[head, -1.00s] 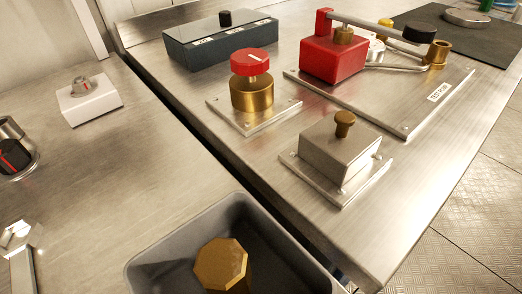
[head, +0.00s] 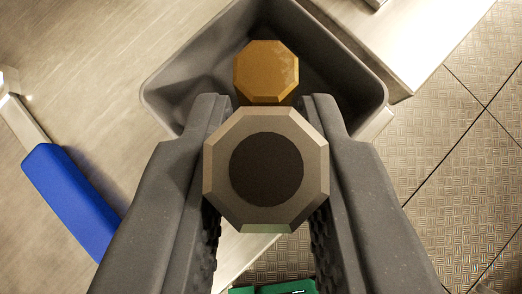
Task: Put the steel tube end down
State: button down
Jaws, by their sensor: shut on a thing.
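The steel tube (head: 222,150) is octagonal, with a dark round centre, and its end faces the camera. My gripper (head: 266,110) is shut on it, one dark finger on each side. The tube's far end and length are hidden behind its near face. Beyond it in the picture, a brass octagonal piece (head: 267,70) sits in a grey bin (head: 165,75). The tube overlaps the bin's near part in view; I cannot tell its height over the bin or bench.
The steel bench (head: 90,60) extends to the left, with a blue-handled tool (head: 70,195) on it. Another steel bench edge (head: 400,50) is at the upper right. Patterned floor (head: 450,140) lies to the right. A green object (head: 285,288) shows at the bottom edge.

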jog(key=shift+f, duration=1.9)
jog(key=c, duration=1.6)
grip_release()
jog(key=shift+f, duration=0.1)
